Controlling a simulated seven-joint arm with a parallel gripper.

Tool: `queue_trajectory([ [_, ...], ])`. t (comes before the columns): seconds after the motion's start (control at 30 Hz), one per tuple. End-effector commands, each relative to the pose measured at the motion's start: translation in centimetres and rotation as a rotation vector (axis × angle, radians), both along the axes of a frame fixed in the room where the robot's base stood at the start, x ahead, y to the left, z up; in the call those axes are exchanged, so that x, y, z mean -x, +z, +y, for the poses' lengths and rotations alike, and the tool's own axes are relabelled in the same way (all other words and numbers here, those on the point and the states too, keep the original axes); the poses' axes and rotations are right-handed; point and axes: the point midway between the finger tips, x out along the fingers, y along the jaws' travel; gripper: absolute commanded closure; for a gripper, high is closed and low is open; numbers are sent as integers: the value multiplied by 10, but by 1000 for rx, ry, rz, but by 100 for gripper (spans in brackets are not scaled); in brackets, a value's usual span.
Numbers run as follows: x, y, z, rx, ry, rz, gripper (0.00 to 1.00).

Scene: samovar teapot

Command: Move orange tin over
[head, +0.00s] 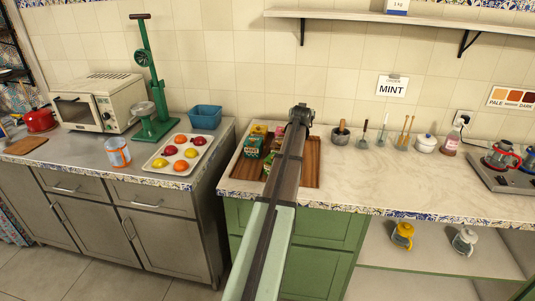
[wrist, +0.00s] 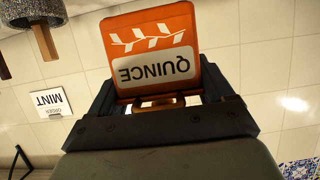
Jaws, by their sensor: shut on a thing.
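The orange tin (wrist: 152,45) carries a white QUINCE label and fills the space between the fingers of my gripper (wrist: 165,104) in the wrist view. My gripper is shut on it. The label reads upside down, as does the MINT wall sign in that view. In the head view my gripper (head: 300,115) is above the wooden tray (head: 248,187) on the marble counter, and my arm hides most of what lies behind it. I cannot make out the held tin clearly there.
A green tin (head: 252,147) and other small tins stand in the tray, partly hidden by my arm. A mortar with a pestle (head: 340,135), glass jars with utensils and a white sugar pot (head: 425,143) line the counter's back.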

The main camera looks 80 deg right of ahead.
Motion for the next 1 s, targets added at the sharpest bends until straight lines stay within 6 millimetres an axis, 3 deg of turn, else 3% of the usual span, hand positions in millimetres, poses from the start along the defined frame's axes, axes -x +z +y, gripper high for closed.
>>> queue_trajectory([
  [0.17, -76, 7, 7, 2, 79, -1, 81],
  [0.27, -117, 9, 22, 1, 123, -1, 81],
  [0.43, -182, 14, 61, 1, 195, -2, 81],
  [0.6, -227, 16, 111, 2, 253, -2, 81],
  [0.8, -247, 13, 169, 2, 269, 0, 81],
  [0.87, -246, 11, 187, 2, 259, 0, 81],
  [1.0, -224, 7, 218, 1, 193, 1, 81],
])
